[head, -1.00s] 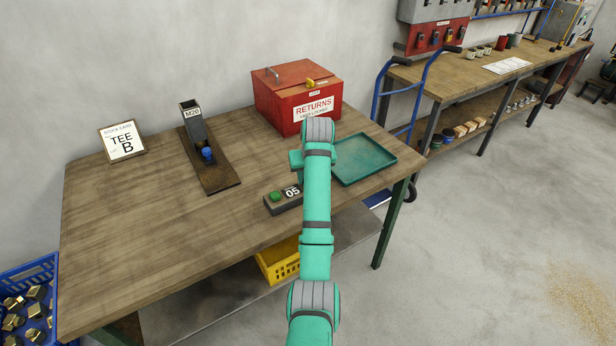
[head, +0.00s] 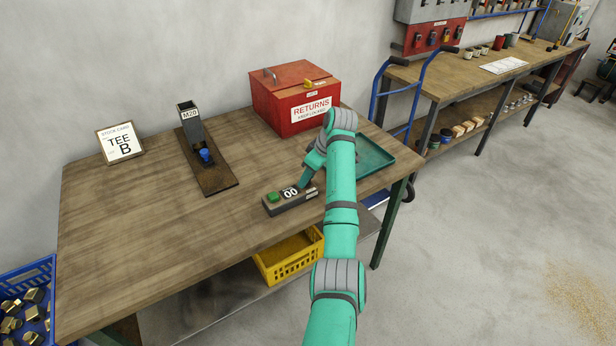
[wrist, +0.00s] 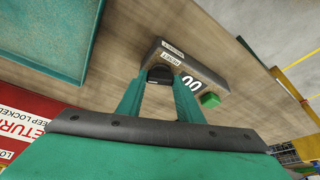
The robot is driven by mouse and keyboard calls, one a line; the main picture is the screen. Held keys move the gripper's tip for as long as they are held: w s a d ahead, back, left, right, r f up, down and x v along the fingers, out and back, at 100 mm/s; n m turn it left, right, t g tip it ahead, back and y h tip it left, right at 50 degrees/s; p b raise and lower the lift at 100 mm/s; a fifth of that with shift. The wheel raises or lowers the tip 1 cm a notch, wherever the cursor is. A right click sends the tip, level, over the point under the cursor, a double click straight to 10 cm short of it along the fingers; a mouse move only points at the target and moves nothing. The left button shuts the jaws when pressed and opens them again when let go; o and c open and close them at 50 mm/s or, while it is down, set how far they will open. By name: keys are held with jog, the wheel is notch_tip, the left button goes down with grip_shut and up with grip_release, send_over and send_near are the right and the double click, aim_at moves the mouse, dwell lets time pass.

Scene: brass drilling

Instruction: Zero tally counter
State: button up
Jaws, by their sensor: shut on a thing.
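The tally counter (head: 290,199) is a dark grey block near the front edge of the workbench. Its display reads 00, and a green button (head: 273,197) sits at its left end. In the wrist view the counter (wrist: 205,72) shows its RESET label, the 00 display and the green button (wrist: 210,100). My gripper (head: 306,182) is at the counter's right end. In the wrist view my gripper (wrist: 160,80) has its fingers on both sides of a dark knob (wrist: 160,74) at the RESET end and is shut on it.
A teal tray (head: 378,167) lies just right of my gripper. A red RETURNS box (head: 275,112) stands behind. The bench's left front is clear.

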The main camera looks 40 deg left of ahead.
jog(key=shift+w+r, duration=0.1)
jog(key=shift+r, duration=0.05)
jog(key=shift+n, duration=0.3)
jog(key=o, duration=1.1)
jog(key=v, duration=1)
jog(key=shift+d+r, duration=0.25)
jog(key=shift+r, duration=0.05)
jog(key=shift+w+f, duration=0.1)
